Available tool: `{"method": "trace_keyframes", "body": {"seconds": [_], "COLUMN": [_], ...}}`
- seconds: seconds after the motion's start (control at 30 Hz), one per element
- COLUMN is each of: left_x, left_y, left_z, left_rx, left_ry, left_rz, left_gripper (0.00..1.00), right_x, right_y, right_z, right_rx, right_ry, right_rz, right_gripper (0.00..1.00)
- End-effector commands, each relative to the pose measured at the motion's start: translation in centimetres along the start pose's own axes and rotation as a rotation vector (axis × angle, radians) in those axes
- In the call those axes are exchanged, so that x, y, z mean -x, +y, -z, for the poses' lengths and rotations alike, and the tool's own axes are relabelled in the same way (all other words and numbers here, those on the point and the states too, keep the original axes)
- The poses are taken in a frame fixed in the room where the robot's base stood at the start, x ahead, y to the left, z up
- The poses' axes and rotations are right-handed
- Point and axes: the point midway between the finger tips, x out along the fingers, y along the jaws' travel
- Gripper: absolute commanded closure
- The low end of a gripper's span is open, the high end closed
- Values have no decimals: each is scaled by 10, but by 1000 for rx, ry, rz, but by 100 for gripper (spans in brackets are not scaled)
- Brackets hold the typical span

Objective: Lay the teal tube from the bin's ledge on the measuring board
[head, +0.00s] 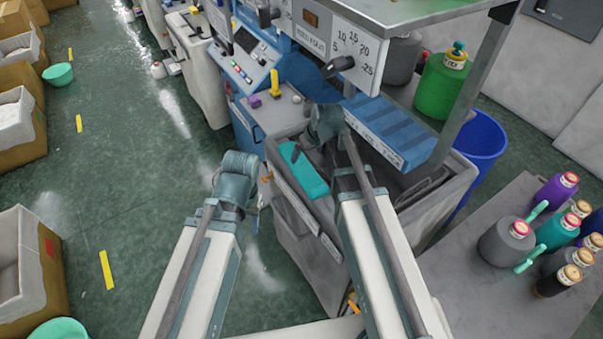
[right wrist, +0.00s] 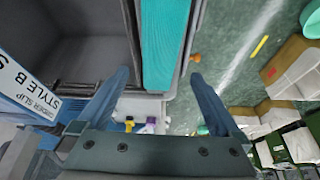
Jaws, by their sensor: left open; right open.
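The teal tube (head: 307,173) lies lengthwise on the ledge of the grey bin (head: 316,262). In the right wrist view the tube (right wrist: 165,45) lines up between and beyond my right fingers. My right gripper (right wrist: 162,85) is open and empty, and the tube is not gripped. My left gripper (head: 256,198) is open and empty, left of the bin and apart from the tube. A blue ribbed board (head: 390,128) with a printed front strip lies behind my right arm; I cannot tell if it is the measuring board.
A blue control panel (head: 250,68) and a dial plate (head: 352,55) stand behind the bin. A grey table (head: 470,285) with several yarn cones is at the right. A blue bucket (head: 480,140) stands behind the bin. Open floor (head: 130,190) lies at the left.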

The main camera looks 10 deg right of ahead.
Motion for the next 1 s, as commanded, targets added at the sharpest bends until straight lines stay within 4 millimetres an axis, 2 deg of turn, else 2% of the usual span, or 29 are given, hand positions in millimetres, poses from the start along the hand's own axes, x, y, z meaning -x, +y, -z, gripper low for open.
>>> {"method": "trace_keyframes", "body": {"seconds": [0.03, 0.2, 0.3, 0.57, 1.0], "left_x": [-16, -38, -44, -46, -92], "left_y": [2, 4, 4, 4, 9], "left_z": [1, 2, 3, 3, 5], "left_rx": [-1, -2, -2, -1, 0], "left_ry": [0, 0, 0, 0, 0], "left_rz": [0, 1, 1, 1, 1], "left_gripper": [50, 50, 50, 50, 50], "right_x": [-17, -41, -48, -50, -98], "right_y": [0, 0, 0, 0, 0], "right_z": [-2, -2, -1, 0, -3], "right_rx": [1, 1, 1, 0, -1], "right_ry": [0, 0, 0, 0, 0], "right_rz": [0, 0, 0, 0, 0], "right_gripper": [0, 0, 0, 0, 0]}}
